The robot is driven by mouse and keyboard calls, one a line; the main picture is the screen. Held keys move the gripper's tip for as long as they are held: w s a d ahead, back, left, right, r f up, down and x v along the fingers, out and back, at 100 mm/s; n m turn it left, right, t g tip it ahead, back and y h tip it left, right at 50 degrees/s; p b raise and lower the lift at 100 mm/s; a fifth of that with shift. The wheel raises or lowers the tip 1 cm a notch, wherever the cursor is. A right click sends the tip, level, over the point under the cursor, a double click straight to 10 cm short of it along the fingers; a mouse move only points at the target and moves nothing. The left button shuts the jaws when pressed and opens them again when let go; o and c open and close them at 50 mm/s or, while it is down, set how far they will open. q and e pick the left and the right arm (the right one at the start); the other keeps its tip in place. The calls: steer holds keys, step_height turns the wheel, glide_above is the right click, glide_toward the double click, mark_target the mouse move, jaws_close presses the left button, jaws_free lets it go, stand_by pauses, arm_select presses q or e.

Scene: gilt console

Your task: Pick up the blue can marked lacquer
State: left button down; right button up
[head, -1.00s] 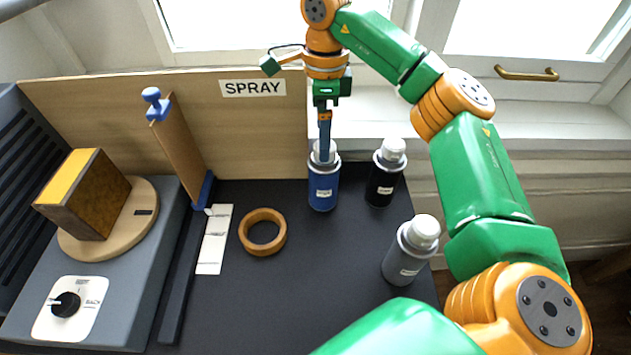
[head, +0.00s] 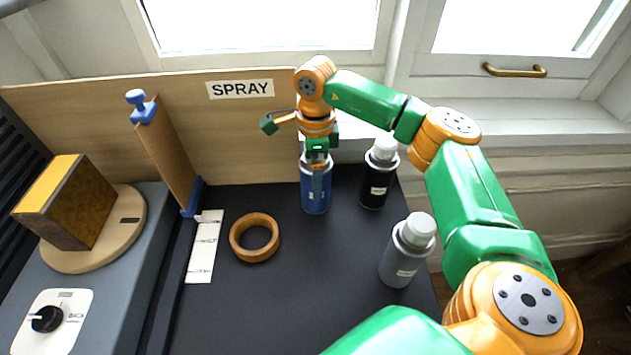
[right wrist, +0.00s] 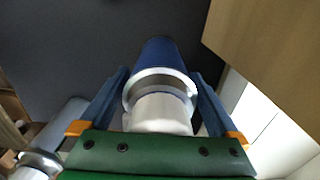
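The blue can (head: 307,194) stands upright on the dark worktop, near the wooden back board, with a grey-white top. Its label is mostly hidden by my finger, so I cannot read it. My right gripper (head: 317,193) has come down over the can from above. In the right wrist view, the blue can (right wrist: 160,57) and its white cap lie between the two blue fingers of my right gripper (right wrist: 165,80). The fingers are spread, one on each side, with a narrow gap seeming to show. My left gripper is not in view.
A black can (head: 375,189) stands close right of the blue can, and a grey can (head: 402,265) nearer the front right. A wooden ring (head: 238,247) and a white strip (head: 202,258) lie to the left. The SPRAY board (head: 230,135) rises behind.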

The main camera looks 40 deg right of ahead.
jaws_close()
